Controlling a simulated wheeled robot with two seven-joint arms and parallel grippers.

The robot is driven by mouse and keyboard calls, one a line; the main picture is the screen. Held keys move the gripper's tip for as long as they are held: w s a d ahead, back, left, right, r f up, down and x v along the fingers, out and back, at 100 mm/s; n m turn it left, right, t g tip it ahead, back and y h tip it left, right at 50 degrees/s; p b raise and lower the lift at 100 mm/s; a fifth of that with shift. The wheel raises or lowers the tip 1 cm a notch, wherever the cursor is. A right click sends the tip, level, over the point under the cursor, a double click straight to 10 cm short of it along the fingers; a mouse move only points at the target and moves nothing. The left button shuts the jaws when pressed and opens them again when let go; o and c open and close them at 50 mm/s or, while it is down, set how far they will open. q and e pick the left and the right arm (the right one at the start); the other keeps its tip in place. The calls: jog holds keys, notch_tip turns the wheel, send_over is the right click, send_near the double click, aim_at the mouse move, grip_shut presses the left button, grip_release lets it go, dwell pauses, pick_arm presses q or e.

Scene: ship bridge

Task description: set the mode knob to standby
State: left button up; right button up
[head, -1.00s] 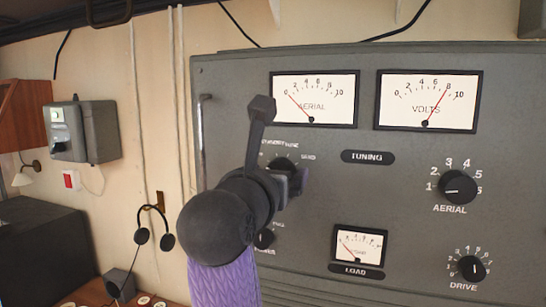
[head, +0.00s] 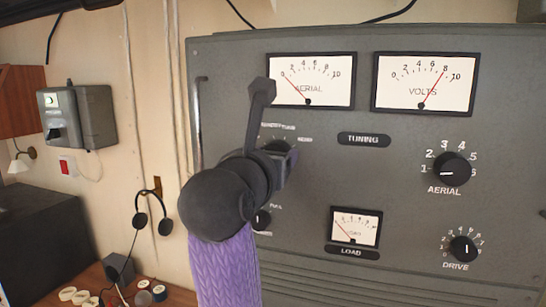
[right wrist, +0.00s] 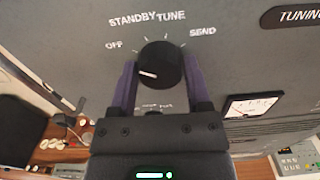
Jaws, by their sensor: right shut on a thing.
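The mode knob (right wrist: 160,62) is round and black with a white pointer line. In the right wrist view it sits below the printed labels OFF, STANDBY, TUNE and SEND. Its pointer line lies to the left, toward the OFF side and not toward STANDBY. My right gripper (right wrist: 159,82) has one purple finger on each side of the knob and is shut on it. In the head view my right gripper (head: 282,160) is at the grey panel (head: 400,200), and my wrist hides most of the knob. My left gripper is not in view.
AERIAL (head: 310,80) and VOLTS (head: 424,83) meters are above, and a LOAD meter (head: 354,227) is below. AERIAL (head: 451,169) and DRIVE (head: 464,249) knobs are to the right. A vertical handle (head: 198,120) stands out at the panel's left edge. A headset (head: 152,213) hangs on the wall.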

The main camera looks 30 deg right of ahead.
jog(key=shift+s+m+b, duration=0.1)
jog(key=shift+m+b, duration=2.8)
jog(key=shift+m, duration=1)
jog(key=o, duration=1.3)
jog(key=shift+s, duration=0.1)
jog(key=b+v, duration=0.4)
jog(key=v, duration=0.5)
jog(key=shift+s+a, duration=0.25)
jog(key=shift+a, duration=0.05)
